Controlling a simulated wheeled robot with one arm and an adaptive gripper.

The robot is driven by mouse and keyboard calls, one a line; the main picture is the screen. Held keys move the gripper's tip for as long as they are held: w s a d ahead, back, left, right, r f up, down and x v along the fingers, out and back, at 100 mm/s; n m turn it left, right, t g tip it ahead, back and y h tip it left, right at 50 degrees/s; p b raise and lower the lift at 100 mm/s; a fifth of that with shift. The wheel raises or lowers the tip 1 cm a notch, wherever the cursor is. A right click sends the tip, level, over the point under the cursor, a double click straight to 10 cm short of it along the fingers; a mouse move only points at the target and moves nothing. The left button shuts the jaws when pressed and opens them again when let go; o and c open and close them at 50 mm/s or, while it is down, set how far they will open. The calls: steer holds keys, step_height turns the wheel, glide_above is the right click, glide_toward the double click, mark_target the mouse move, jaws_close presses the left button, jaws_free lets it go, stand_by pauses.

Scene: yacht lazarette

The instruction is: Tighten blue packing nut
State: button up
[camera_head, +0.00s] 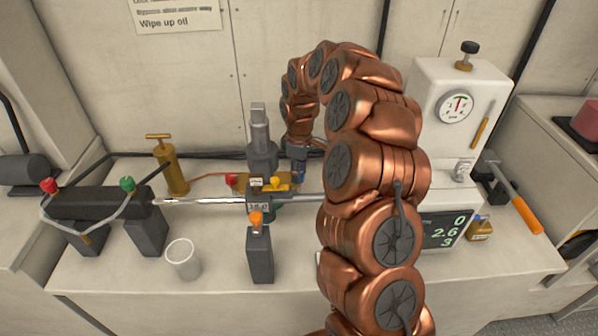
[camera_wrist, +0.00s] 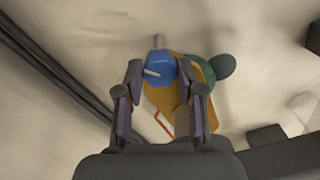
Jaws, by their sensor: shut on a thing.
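The blue packing nut (camera_wrist: 160,66) shows between my gripper's fingertips in the wrist view, with a thin pale stem sticking out of its middle. My gripper (camera_wrist: 158,76) is shut on it, one finger against each side. In the head view a sliver of the blue nut (camera_head: 297,179) shows under my gripper (camera_head: 296,168), behind my copper arm. The nut sits on a brass-coloured valve body (camera_wrist: 184,92), which also shows in the head view (camera_head: 262,184). A green part (camera_wrist: 203,72) lies right of the nut in the wrist view. My arm hides the area right of the valve.
A black cylinder with a silver rod (camera_head: 100,202) lies at the left. A white cup (camera_head: 182,258) and an orange-topped post (camera_head: 260,255) stand in front. A brass pump (camera_head: 171,168) stands behind. A white gauge cabinet (camera_head: 455,115) and orange-handled tool (camera_head: 524,214) are right.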

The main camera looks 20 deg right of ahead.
steer(key=shift+f, duration=0.1)
steer(key=m+b, duration=0.3)
steer(key=shift+m+b, duration=0.3)
steer(key=shift+m, duration=0.1)
steer(key=shift+m+b, duration=1.35)
steer(key=shift+m, duration=0.95)
steer(key=shift+r, duration=0.2)
steer(key=o, duration=1.1)
steer(key=shift+o, duration=0.2)
step_height(320, 180, up, 12)
